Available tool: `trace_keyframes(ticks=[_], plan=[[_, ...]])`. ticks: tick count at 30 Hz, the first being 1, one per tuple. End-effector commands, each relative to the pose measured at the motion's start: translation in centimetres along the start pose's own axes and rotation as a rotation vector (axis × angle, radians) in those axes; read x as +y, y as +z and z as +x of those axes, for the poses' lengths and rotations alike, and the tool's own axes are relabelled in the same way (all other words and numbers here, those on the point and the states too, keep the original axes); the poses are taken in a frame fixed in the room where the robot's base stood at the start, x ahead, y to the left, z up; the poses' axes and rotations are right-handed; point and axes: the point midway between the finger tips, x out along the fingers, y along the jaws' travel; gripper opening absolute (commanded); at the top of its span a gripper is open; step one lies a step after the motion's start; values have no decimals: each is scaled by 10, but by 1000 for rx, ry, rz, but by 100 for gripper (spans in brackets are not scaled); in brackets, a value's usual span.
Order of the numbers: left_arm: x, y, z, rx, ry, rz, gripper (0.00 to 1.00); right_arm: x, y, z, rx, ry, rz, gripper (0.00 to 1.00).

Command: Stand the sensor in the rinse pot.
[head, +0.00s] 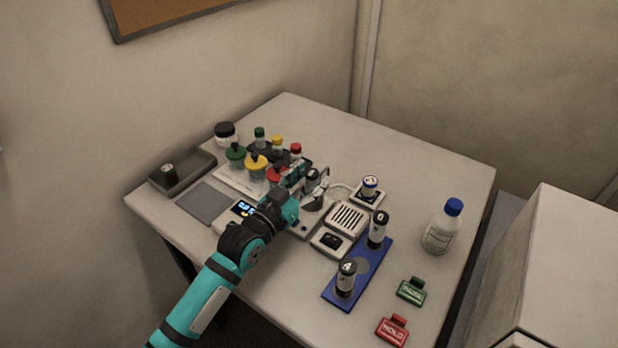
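My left gripper (314,182) is over the middle of the table, just right of a red-lidded pot. A small dark-topped cylinder (312,176) shows at its fingers; I cannot tell whether they are closed on it. A white cable (341,187) loops beside the fingers, but which piece is the sensor is unclear. Pots with green (235,153), yellow (256,164) and red (276,174) lids stand left of the gripper. A clear jar with a black lid (226,133) stands behind them. No rinse pot label is readable. My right gripper is not in view.
A meter (243,208) is beside my arm. Numbered cylinders (377,230) (346,277) stand on a blue mat (337,298). A blue-capped bottle (441,228), a green sign (411,291) and a red sign (392,330) are at right. A grey tray (194,177) is at left.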

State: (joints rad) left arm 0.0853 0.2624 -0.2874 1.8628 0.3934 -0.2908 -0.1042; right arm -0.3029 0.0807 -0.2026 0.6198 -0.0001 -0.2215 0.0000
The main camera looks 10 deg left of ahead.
Motion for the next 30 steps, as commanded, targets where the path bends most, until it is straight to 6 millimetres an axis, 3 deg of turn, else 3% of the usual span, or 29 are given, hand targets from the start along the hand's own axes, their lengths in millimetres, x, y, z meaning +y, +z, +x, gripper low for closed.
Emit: trace_keyframes(ticks=[11, 24, 30], plan=[[0, -2, -5, 0, 0, 0, 51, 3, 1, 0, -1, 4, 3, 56], [0, 0, -92, -3, 1, 2, 51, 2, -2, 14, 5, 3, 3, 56], [0, -2, -116, -1, 1, 0, 51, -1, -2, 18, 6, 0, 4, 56]])
